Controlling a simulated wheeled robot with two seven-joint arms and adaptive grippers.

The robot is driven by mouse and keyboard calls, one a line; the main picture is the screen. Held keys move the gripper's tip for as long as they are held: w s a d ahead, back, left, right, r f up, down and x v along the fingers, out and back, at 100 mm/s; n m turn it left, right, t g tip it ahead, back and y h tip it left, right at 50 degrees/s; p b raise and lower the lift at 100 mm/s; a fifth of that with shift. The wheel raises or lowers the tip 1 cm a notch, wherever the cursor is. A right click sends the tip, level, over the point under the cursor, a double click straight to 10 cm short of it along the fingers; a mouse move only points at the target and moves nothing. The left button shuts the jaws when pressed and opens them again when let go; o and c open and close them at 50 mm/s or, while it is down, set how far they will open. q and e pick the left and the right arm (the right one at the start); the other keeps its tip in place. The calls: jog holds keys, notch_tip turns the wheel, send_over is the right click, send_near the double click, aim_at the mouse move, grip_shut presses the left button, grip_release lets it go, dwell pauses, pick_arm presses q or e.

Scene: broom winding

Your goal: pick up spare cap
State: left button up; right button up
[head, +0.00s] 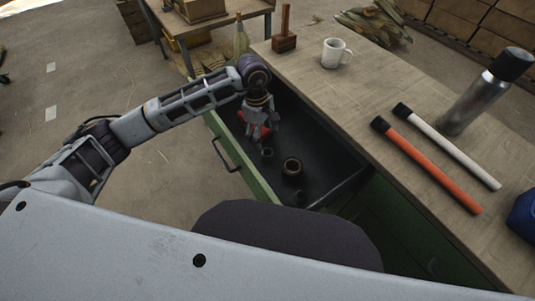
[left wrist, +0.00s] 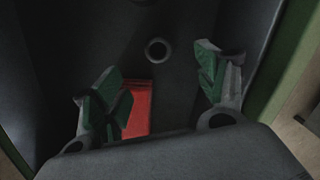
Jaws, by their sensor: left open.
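I cannot tell for sure which is the spare cap. My left gripper (head: 261,132) is open and points down into the drawer, just behind the small dark piece. In the left wrist view its fingers (left wrist: 160,78) are spread, with nothing held between them. A round dark piece with a pale rim (left wrist: 158,50) lies on the drawer floor beyond the fingertips. My right gripper is not in view.
A flat red thing (left wrist: 139,108) lies under the left finger. The drawer front (head: 243,165) and walls enclose the gripper.

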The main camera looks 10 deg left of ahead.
pick_arm(q)
send_over(267, 152)
jog(key=s, duration=0.2)
jog(key=shift+w+a+f, duration=0.1)
jog(key=shift+f, duration=1.1)
jog(key=shift+a+f, duration=0.1)
jog(key=shift+f, duration=1.05)
jog(key=shift+d+f, duration=0.25)
jog(key=shift+f, duration=1.05)
jog(key=shift+d+f, duration=0.25)
jog(key=shift+f, duration=1)
jog(key=c, duration=0.9)
